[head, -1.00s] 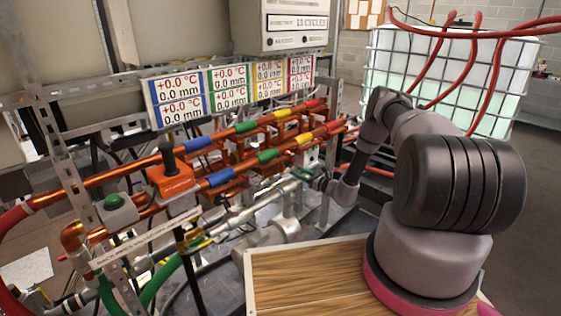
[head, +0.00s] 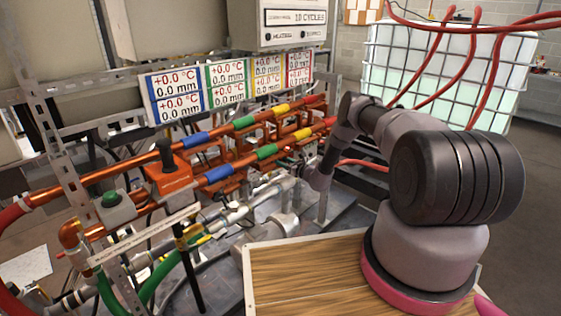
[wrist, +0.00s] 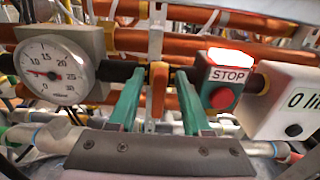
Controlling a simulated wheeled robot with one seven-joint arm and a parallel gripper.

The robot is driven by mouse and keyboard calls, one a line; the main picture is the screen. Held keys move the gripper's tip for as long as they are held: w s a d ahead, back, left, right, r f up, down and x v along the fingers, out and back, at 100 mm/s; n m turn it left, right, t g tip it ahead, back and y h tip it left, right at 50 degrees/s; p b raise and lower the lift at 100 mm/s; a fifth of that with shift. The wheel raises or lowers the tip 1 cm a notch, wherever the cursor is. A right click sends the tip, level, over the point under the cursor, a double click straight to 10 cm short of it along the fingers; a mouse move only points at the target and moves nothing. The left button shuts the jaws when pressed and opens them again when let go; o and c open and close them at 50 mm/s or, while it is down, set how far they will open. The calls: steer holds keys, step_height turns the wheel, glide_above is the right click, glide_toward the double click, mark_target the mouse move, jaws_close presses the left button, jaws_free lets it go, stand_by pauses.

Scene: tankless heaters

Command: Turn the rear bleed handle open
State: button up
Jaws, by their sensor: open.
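In the wrist view my gripper (wrist: 157,100) shows two teal fingers, spread apart. An upright orange handle-like piece (wrist: 158,88) stands between them, in front of a dark horizontal pipe. It looks like the bleed handle, but I cannot tell for sure that it is the rear one. I see no clear contact between the fingers and it. In the head view my wrist (head: 320,175) is at the far end of the pipe rack and hides the fingertips and this handle. A yellow handle (head: 192,242) sits on the near valve by the green hose.
A round dial gauge (wrist: 52,70) is left of the fingers; a red STOP button box (wrist: 222,85) and a white litre display (wrist: 290,100) are close on the right. Orange copper pipes (head: 110,175) run along the rack. A caged white tank (head: 440,70) stands behind.

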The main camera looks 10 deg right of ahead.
jaws_close()
steer(key=shift+n, duration=0.3)
steer(key=n, duration=0.3)
steer(key=shift+s+a, duration=0.2)
steer(key=shift+a, duration=0.05)
steer(key=shift+s+a+f+n, duration=0.15)
steer(key=shift+f+n, duration=0.1)
steer(key=shift+n, duration=1.95)
steer(key=shift+s+a+f+n, duration=0.1)
steer(key=shift+f+n, duration=0.15)
steer(key=shift+n, duration=1.95)
steer(key=shift+s+a+f+n, duration=0.15)
steer(key=shift+f+n, duration=0.1)
steer(key=shift+n, duration=1.95)
